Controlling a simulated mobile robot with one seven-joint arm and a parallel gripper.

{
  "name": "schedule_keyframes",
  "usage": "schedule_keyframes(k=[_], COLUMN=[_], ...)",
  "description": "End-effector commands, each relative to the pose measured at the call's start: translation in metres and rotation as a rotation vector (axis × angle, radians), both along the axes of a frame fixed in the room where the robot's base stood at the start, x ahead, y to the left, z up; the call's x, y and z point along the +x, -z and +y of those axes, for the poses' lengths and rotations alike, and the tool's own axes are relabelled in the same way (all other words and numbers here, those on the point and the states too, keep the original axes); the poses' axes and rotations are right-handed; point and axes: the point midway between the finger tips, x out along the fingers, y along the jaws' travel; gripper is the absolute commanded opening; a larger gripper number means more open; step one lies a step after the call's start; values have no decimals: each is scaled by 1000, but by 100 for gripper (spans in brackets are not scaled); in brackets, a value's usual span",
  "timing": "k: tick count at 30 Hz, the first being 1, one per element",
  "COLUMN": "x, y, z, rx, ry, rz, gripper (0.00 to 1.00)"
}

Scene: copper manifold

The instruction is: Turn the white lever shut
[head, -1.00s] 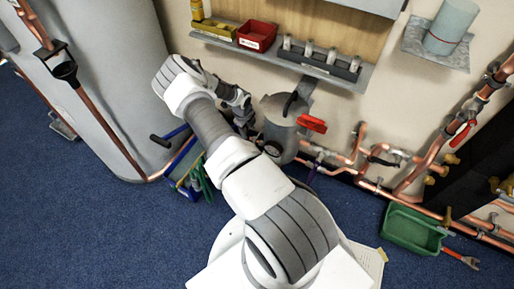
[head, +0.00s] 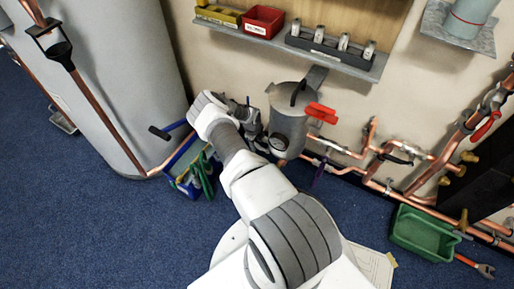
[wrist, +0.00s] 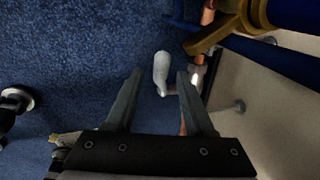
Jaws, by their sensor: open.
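The white lever (wrist: 161,72) shows in the wrist view as a short, pale, rounded handle on a pipe fitting. My gripper (wrist: 159,73) is open, with one dark finger on each side of the lever in the picture. Whether the fingers are level with it in depth, or touch it, I cannot tell. In the head view my gripper (head: 251,122) is beside the grey vessel, and its fingers are not clear. I cannot make out the white lever in the head view.
A brass fitting with a blue part (wrist: 225,30) is close by on the right in the wrist view. In the head view, a grey vessel (head: 289,122) with a red handle (head: 321,112) stands right of my gripper. Copper pipes (head: 420,178) run further right.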

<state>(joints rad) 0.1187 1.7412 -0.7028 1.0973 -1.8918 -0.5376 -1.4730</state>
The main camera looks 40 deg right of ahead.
Motion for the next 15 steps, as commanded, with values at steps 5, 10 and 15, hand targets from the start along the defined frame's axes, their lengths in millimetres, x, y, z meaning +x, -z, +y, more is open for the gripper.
schedule_keyframes(k=[5,10,15], x=[1,1,1], y=[15,16,15], z=[-3,-4,-3], rx=[-1,-1,-1], ry=[0,1,1], rz=[0,-1,-1], gripper=[53,53,48])
